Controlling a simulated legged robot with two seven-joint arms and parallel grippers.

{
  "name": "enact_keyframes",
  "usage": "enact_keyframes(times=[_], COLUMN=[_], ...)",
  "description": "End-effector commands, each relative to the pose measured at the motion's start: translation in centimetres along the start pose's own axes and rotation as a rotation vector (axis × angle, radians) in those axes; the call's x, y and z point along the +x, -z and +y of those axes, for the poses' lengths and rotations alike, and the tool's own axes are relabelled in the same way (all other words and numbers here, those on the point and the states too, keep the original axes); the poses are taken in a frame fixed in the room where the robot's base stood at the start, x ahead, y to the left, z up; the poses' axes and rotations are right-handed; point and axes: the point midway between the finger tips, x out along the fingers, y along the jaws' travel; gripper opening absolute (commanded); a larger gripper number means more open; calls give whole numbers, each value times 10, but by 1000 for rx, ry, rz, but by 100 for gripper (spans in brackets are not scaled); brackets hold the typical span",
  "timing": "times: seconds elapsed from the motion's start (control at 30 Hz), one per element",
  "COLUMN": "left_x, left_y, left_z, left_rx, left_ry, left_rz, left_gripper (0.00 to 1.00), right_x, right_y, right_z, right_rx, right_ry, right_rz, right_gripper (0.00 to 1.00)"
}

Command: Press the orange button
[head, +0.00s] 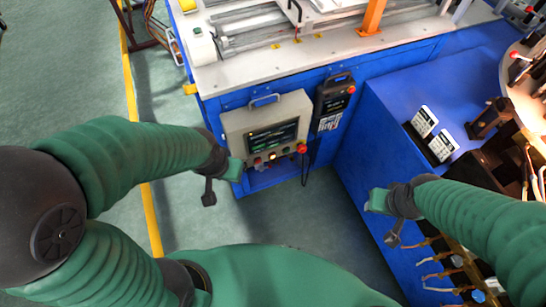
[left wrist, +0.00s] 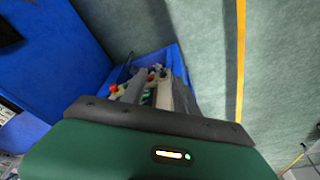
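A grey control panel (head: 235,122) with a dark screen (head: 272,137) is on the front of the blue machine in the head view. A row of small buttons lies along its lower edge. A small bright orange-looking button (head: 272,156) sits among them, with a larger red knob (head: 302,148) at the right end. My left gripper (head: 234,170) is just left of the panel's lower left corner, apart from the orange button. My right gripper (head: 377,200) is to the right, in front of the blue cabinet. Their finger openings are too small to make out.
A black handheld device (head: 333,95) hangs right of the panel, with a cable below it. The machine's white top (head: 290,55) overhangs the panel. A blue cabinet (head: 400,90) stands at right. The green floor (head: 275,215) below the panel is clear.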

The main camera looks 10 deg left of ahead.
Motion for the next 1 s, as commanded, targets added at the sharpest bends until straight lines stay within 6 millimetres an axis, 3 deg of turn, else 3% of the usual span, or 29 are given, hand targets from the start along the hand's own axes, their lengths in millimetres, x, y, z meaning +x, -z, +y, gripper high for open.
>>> enact_keyframes(times=[0.03,0.27,1.0], left_x=[0,0,0], left_y=[0,0,0], left_z=[0,0,0], left_rx=[0,0,0], left_ry=[0,0,0], left_rz=[0,0,0], left_gripper=[28,0,0], right_x=[0,0,0], right_y=[0,0,0], right_z=[0,0,0], right_rx=[0,0,0], right_ry=[0,0,0], right_rz=[0,0,0], right_gripper=[36,36,36])
